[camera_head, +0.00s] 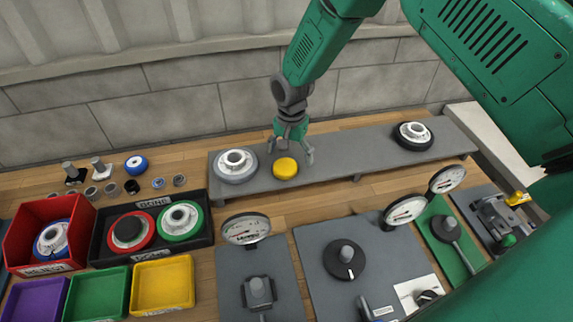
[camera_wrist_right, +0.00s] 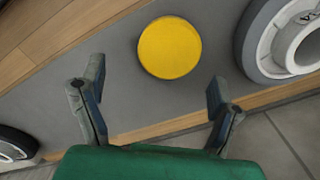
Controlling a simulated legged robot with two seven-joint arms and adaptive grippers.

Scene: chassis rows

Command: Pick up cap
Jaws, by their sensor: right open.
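The yellow round cap (camera_head: 285,167) lies flat on the long grey raised shelf (camera_head: 345,151). My right gripper (camera_head: 290,151) hangs over the shelf just behind the cap, with its fingers spread. In the right wrist view the cap (camera_wrist_right: 169,47) lies ahead of the two open fingertips (camera_wrist_right: 155,88), roughly midway between them. Nothing is between the fingers. I cannot tell whether a finger touches the cap, but it appears apart from both in the wrist view. My left gripper is not in view.
A white-and-grey wheel (camera_head: 235,163) sits close left of the cap on the shelf. A black-rimmed wheel (camera_head: 413,134) sits farther right. A black bin (camera_head: 152,231), a red bin (camera_head: 46,238) and dial gauges (camera_head: 247,229) stand in front. The shelf between cap and black-rimmed wheel is clear.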

